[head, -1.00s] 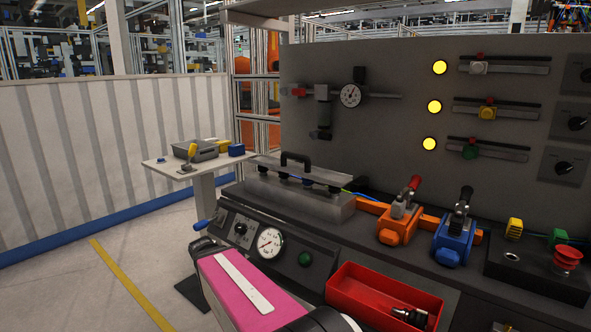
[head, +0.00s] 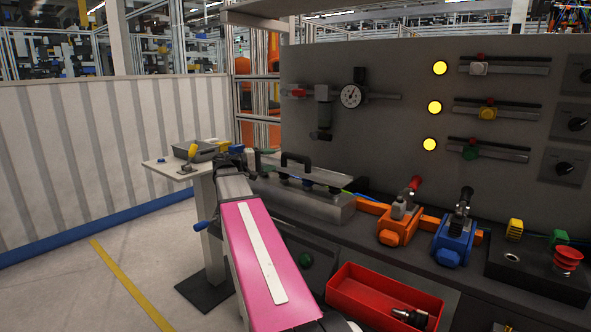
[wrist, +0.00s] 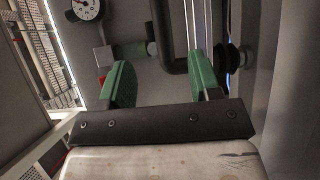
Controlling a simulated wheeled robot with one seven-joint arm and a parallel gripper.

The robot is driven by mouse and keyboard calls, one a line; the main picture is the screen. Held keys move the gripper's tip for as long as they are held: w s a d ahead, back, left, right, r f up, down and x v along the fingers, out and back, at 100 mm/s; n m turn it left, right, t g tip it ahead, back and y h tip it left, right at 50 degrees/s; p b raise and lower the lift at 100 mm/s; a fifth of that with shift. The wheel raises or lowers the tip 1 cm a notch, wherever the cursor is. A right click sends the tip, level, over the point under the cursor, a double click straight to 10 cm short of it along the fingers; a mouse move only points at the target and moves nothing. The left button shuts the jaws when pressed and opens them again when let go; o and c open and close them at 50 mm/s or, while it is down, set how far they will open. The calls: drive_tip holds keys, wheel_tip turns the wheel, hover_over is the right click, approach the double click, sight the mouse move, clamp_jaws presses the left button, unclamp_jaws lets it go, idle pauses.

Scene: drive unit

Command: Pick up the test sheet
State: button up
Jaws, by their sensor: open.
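I cannot make out the test sheet for certain in either view. My gripper (head: 238,152) is at the end of my outstretched arm, by the left end of the grey fixture (head: 312,206) with the black handle (head: 296,158). Its fingers are small and dark in the head view. In the wrist view my gripper (wrist: 162,80) shows two green finger pads set wide apart, with nothing visibly clamped between them. A black bent bar and thin pale upright strips show beyond the pads. My arm hides part of the bench front.
A side table (head: 163,172) with a grey box (head: 200,150) stands behind my gripper. An orange clamp (head: 398,228), a blue clamp (head: 454,240) and a red tray (head: 365,303) are on the bench to the right. The floor at left is clear.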

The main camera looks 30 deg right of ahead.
sight(292, 158)
drive_tip(key=x, duration=0.5)
drive_tip(key=shift+d, duration=0.1)
drive_tip(key=shift+w+x, duration=0.15)
drive_tip(key=shift+x, duration=1.2)
drive_tip(key=shift+w+x, duration=0.1)
drive_tip(key=shift+x, duration=1.25)
drive_tip(key=shift+f, duration=0.1)
clamp_jaws()
